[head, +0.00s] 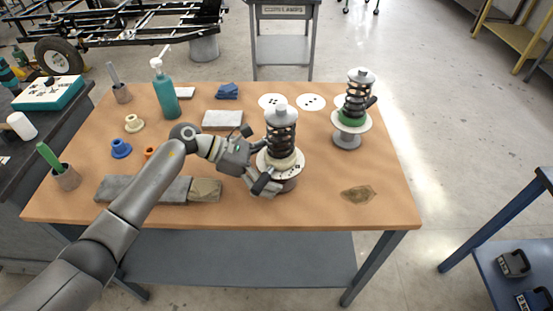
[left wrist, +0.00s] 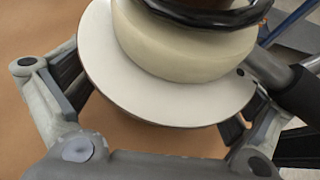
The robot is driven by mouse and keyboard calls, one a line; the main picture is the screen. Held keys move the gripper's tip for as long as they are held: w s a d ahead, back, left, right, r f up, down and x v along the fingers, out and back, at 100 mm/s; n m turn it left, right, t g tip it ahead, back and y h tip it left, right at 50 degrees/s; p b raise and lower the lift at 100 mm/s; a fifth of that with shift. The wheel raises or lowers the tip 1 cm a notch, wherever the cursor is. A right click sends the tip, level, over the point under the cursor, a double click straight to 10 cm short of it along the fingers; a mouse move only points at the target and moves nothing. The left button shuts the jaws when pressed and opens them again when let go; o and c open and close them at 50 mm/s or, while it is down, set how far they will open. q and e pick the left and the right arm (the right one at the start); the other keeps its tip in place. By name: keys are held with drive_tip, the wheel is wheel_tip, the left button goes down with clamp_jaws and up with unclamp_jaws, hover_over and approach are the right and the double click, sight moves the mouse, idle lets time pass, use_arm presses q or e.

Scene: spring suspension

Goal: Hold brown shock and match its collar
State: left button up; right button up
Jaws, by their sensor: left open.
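The nearer shock stands upright at the middle right of the table, with a dark coil spring (head: 282,138), a grey top cap, a cream collar (head: 281,160), a white disc and a brownish base (head: 287,185). My left gripper (head: 262,166) is open, with its fingers on either side of the shock's lower part; contact is unclear. In the left wrist view, the cream collar (left wrist: 185,45) sits on the white disc (left wrist: 130,85) between the spread fingers. Loose collars lie at the left: cream (head: 133,124), blue (head: 121,149) and orange (head: 148,153), partly hidden by my arm.
A second shock (head: 356,95) with a green collar (head: 352,117) stands at the back right. Flat white discs (head: 311,102), a green bottle (head: 165,92), grey blocks (head: 222,120) and cups are on the table. A brown patch (head: 358,194) lies front right, with bare tabletop around it.

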use_arm(q)
drive_tip(key=shift+c, duration=0.3)
drive_tip(key=c, duration=1.2)
drive_tip(key=shift+c, duration=0.3)
